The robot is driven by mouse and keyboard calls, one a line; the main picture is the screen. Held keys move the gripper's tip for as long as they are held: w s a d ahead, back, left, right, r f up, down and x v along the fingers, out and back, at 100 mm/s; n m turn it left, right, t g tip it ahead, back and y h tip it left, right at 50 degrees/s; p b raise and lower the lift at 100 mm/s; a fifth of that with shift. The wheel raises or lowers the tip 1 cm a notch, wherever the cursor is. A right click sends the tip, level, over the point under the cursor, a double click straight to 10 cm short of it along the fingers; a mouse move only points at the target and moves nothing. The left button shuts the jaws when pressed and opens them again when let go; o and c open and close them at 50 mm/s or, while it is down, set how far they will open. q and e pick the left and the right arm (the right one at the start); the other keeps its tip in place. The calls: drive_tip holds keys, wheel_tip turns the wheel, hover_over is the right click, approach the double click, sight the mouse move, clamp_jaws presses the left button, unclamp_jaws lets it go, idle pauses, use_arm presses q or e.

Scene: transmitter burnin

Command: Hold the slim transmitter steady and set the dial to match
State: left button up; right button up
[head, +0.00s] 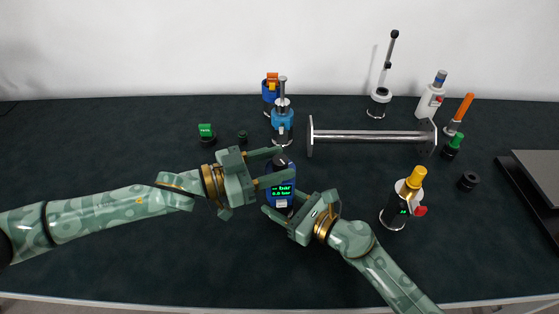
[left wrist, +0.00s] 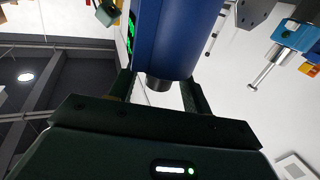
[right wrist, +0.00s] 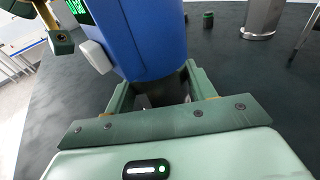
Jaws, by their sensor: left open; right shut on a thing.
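A blue transmitter (head: 281,173) with a black top and a green-lit display stands upright at the middle of the table. The display seems to read "bar" and "0.0 bar". My right gripper (head: 292,205) is shut on its dark lower part, seen between the fingers in the right wrist view (right wrist: 150,40). My left gripper (head: 279,167) is open, with its fingers on either side of the black top. In the left wrist view the blue body (left wrist: 175,40) and a short black knob (left wrist: 158,83) show beyond the fingers. Contact there cannot be told.
Behind stand a light-blue device (head: 283,125) and a blue one with an orange top (head: 270,93). A metal spool-like bar (head: 370,136) lies at the back right. A yellow-topped device (head: 400,208) stands right of my right gripper. A green-topped cap (head: 206,131) lies left.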

use_arm(q)
drive_tip(key=shift+w+d, duration=0.2)
drive_tip(key=shift+d, duration=0.35)
drive_tip(key=shift+c, duration=0.3)
drive_tip(key=c, duration=0.9)
